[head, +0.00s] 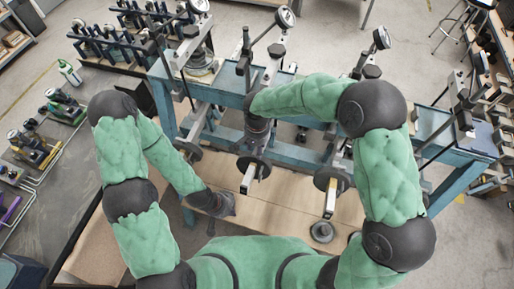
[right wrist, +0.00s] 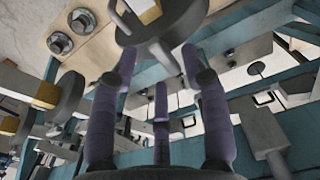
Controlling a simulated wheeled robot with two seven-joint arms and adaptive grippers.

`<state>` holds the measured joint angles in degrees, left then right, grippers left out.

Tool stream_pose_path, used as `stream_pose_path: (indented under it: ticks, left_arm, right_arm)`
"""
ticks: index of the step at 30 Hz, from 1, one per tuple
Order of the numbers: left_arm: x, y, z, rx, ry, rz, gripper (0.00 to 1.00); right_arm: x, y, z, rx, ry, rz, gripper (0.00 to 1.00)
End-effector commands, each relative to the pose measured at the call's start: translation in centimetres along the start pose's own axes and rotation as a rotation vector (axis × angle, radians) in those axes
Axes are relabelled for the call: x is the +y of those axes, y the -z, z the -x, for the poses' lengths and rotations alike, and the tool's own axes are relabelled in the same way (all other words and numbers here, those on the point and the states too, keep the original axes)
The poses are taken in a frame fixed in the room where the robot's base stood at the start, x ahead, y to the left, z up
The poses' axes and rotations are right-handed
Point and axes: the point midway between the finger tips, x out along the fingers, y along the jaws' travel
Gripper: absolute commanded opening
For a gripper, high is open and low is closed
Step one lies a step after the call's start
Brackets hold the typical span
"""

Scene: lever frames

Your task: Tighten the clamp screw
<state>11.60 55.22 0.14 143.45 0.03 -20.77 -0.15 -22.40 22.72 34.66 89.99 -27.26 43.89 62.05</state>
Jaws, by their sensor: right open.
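No part can be clearly picked out as the clamp screw. My right gripper (head: 257,133) is at the front of the blue lever frame (head: 230,98), just above a dark disc (head: 262,170) with a pale bar. A grey round plate (right wrist: 185,22) with a hooked piece lies just past the fingertips; contact cannot be told. My left gripper (head: 224,204) is low over the tan board, away from the frame, and its fingers are too small to read.
Another dark disc with a pale bar (head: 331,180) is to the right. Levers and dial gauges (head: 284,18) rise behind the frame. A tan board (head: 285,205) lies in front, with a round grey piece (head: 322,232) on it. Blue beams (right wrist: 260,90) crowd the right wrist view.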

Motion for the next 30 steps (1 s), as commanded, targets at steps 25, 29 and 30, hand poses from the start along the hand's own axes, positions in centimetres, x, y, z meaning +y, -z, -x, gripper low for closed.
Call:
stream_pose_path:
  ticks: [25, 29, 30]
  left_arm:
    - [-0.02, 0.03, -0.04, 0.001, 0.000, 0.000, 0.00]
    - [-0.13, 0.05, -0.36, 0.001, 0.000, 0.000, 0.00]
    - [-0.19, 0.05, -0.52, 0.001, 0.000, 0.000, 0.00]
  right_arm:
    - [-0.02, -0.03, -1.15, -0.001, 0.000, -0.003, 0.00]
    - [-0.05, -0.04, -1.22, 0.000, -0.004, -0.023, 0.00]
    - [-0.05, -0.05, -1.25, 0.000, -0.007, -0.034, 0.00]
